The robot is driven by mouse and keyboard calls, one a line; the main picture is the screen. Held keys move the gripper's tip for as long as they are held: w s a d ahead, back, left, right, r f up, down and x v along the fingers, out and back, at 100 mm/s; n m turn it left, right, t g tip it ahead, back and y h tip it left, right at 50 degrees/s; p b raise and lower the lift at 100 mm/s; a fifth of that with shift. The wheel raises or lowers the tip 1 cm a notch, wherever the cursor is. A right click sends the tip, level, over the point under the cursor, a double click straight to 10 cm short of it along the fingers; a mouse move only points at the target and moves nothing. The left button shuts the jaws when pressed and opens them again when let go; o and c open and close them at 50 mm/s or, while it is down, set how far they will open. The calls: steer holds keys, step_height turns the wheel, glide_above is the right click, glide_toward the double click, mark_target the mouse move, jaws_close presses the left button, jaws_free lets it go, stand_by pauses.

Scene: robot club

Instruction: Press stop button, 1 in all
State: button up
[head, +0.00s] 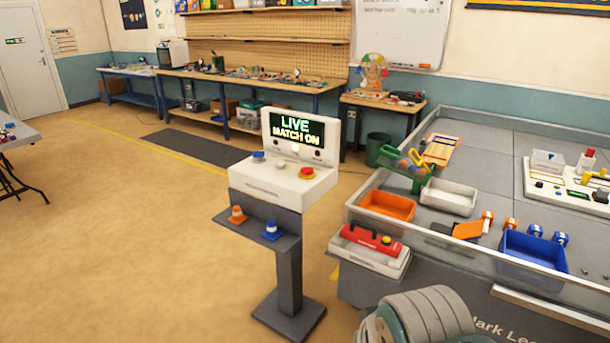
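A white control console (285,183) stands on a dark grey pedestal left of the field table. Its screen (297,130) reads "LIVE MATCH ON". Nothing touches the buttons. A rounded grey part of my arm shows at the bottom, right of the pedestal. My gripper is not in view.
The floor (130,230) left of the pedestal is clear.

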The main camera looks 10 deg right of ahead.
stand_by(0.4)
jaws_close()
